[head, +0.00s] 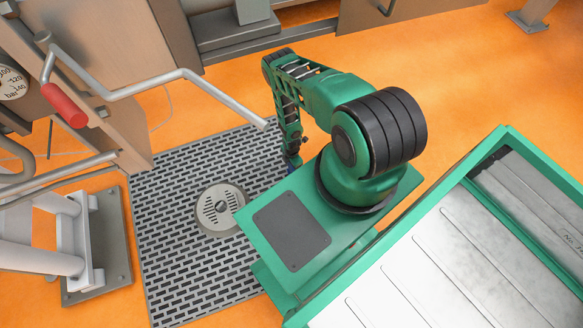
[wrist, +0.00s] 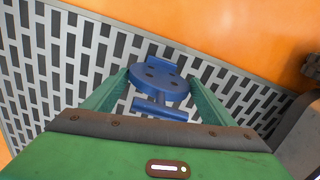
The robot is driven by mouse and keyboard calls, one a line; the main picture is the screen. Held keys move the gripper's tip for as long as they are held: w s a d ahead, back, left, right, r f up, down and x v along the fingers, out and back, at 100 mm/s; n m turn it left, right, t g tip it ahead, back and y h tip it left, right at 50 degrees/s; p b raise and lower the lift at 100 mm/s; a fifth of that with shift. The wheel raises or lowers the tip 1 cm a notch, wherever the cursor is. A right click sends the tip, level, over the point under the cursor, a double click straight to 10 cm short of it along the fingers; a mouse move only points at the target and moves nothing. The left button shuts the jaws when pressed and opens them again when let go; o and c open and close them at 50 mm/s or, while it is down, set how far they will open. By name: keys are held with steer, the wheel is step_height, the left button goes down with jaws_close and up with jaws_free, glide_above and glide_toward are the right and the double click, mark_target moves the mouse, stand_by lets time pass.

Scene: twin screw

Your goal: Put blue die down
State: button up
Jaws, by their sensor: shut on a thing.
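The blue die (wrist: 166,86) is a round blue piece with small dark holes, a flat plate on its upper left and a T-shaped part towards me. In the wrist view it sits between the two green fingers of my gripper (wrist: 155,90), which is shut on it. In the head view my gripper (head: 292,150) points down beyond my green base, above the right part of the grey slotted mat. Only a small blue patch of the die (head: 293,161) shows there; the rest is hidden by my arm and base. Its height above the mat cannot be told.
A round grey disc with slots (head: 221,208) lies on the slotted mat (head: 165,255). A bent pipe with a red grip (head: 64,106) and a wooden cabinet stand at the left. Orange floor (head: 480,55) is open at the upper right.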

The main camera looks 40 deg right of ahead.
steer(key=shift+f, duration=0.25)
steer(key=o, duration=1.7)
steer(key=shift+o, duration=0.2)
step_height(320, 180, up, 12)
steer(key=shift+r, duration=0.1)
